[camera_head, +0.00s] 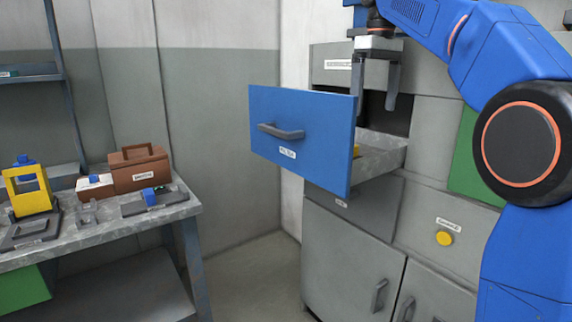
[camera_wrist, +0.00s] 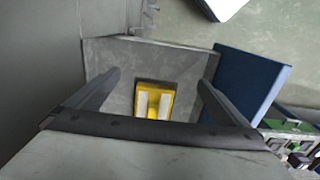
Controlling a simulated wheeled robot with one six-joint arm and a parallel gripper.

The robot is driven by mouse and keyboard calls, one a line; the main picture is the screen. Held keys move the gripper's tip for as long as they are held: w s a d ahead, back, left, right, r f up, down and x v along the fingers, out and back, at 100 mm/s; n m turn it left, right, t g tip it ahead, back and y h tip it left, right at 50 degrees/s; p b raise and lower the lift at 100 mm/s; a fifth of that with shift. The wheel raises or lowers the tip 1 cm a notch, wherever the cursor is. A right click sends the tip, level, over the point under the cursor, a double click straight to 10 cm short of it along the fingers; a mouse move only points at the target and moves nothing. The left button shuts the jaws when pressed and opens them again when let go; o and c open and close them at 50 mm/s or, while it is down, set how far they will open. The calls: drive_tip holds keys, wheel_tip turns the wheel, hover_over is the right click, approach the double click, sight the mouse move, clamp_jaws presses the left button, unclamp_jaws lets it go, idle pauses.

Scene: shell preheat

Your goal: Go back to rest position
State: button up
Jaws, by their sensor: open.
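My gripper (camera_head: 375,102) hangs fingers-down over the opened drawer behind its blue front (camera_head: 310,165). Its two grey fingers are apart with nothing between them in the head view. In the wrist view my gripper (camera_wrist: 158,80) shows its fingers spread above the grey drawer interior (camera_wrist: 115,62). A yellow piece with two pale stripes (camera_wrist: 165,90) lies on the drawer floor below the fingers, apart from them as far as I can tell.
A grey cabinet (camera_head: 345,245) with a yellow button (camera_head: 444,239) holds the drawer, which sticks out to the left. A workbench (camera_head: 110,228) at left carries a yellow frame (camera_head: 30,190), a brown toolbox (camera_head: 138,170) and small fixtures. Clear floor (camera_head: 245,262) lies between bench and cabinet.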

drive_tip(key=s+d+f+m+t, duration=0.2)
drive_tip(key=s+d+f+m, duration=0.1)
drive_tip(key=s+f, duration=1.3)
drive_tip(key=s+d+f+m+t, duration=0.2)
drive_tip(key=s+d+f+m, duration=0.2)
drive_tip(key=s+f, duration=1.3)
wheel_tip(320, 180, down, 6)
drive_tip(key=shift+s+r+t, duration=0.25)
drive_tip(key=shift+s+t, duration=0.05)
drive_tip(key=shift+t, duration=0.1)
